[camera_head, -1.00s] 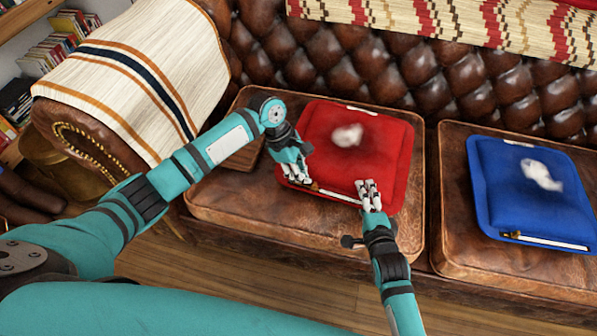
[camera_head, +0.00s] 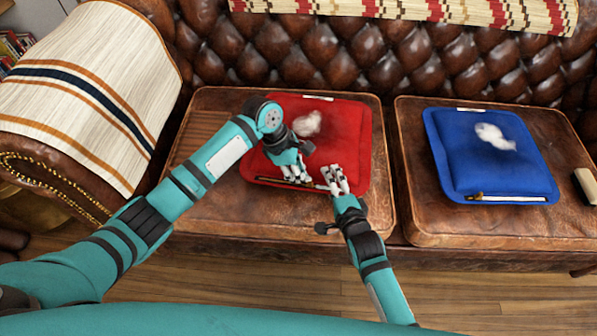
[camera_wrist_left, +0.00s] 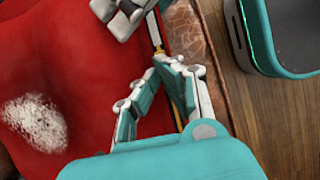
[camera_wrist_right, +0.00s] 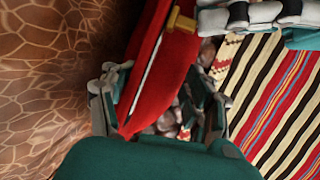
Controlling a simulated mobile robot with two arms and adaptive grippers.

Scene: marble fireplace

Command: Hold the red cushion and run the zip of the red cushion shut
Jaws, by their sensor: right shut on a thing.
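The red cushion (camera_head: 348,112) lies on the left sofa seat. Its zip (camera_head: 262,179) runs along the front edge, with a pale stretch on the right. My left gripper (camera_head: 298,181) is over that edge; in the left wrist view its fingertips (camera_wrist_left: 161,66) come together at the brass slider (camera_wrist_left: 158,49). The fingers partly hide the pull. The slider also shows in the right wrist view (camera_wrist_right: 181,20). My right gripper (camera_head: 335,180) is shut on the cushion's front edge, close right of the left one. In the right wrist view the red edge (camera_wrist_right: 145,100) is between its fingers.
A blue cushion (camera_head: 455,145) with its own front zip lies on the right seat. A striped throw (camera_head: 75,90) covers the sofa arm at left. A small pale block (camera_head: 586,185) is at the far right. The wooden floor (camera_head: 470,290) in front is clear.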

